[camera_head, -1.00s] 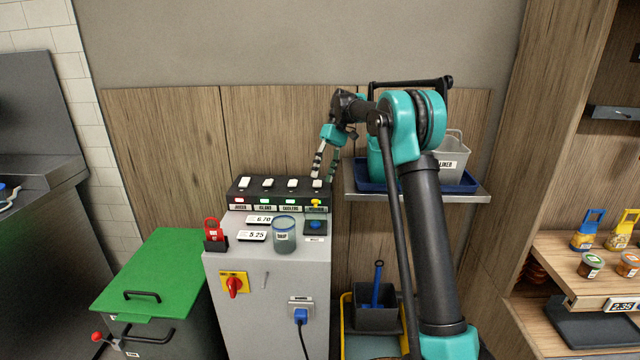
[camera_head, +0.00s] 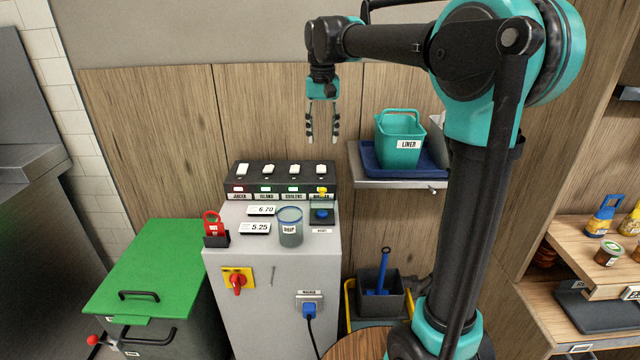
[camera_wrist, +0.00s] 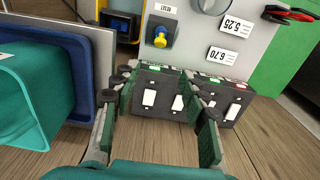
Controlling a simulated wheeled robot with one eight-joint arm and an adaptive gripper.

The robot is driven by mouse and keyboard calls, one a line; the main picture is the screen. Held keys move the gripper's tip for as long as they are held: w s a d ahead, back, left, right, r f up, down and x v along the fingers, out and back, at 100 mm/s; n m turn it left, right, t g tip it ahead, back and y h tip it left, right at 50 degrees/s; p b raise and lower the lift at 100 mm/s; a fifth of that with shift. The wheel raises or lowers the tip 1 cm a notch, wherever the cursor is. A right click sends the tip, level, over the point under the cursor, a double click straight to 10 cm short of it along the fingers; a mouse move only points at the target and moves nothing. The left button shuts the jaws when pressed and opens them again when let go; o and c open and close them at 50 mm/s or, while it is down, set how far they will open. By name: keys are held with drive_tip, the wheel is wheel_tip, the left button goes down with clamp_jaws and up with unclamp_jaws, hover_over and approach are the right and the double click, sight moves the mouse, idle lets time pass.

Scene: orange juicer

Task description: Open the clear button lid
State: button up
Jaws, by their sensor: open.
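The clear button lid (camera_head: 331,207) is a small see-through cover over a blue button (camera_head: 321,213), on the right of the grey cabinet top. It looks closed, though its edges are hard to make out. My gripper (camera_head: 322,138) is open and empty, pointing down above and behind the lid, over the back of the switch box. In the wrist view my open gripper (camera_wrist: 160,95) frames the switch box; the fingers look clear of it.
The black switch box (camera_head: 281,178) stands behind the lid. A cup (camera_head: 290,228) and price signs (camera_head: 255,228) are to its left. At right, a teal bin (camera_head: 400,140) sits in a blue tray on a shelf. The wall is close behind.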

sight(322, 198)
wheel_tip(322, 198, down, 17)
drive_tip(key=shift+r, duration=0.1)
idle(0.4)
clamp_jaws()
idle(0.4)
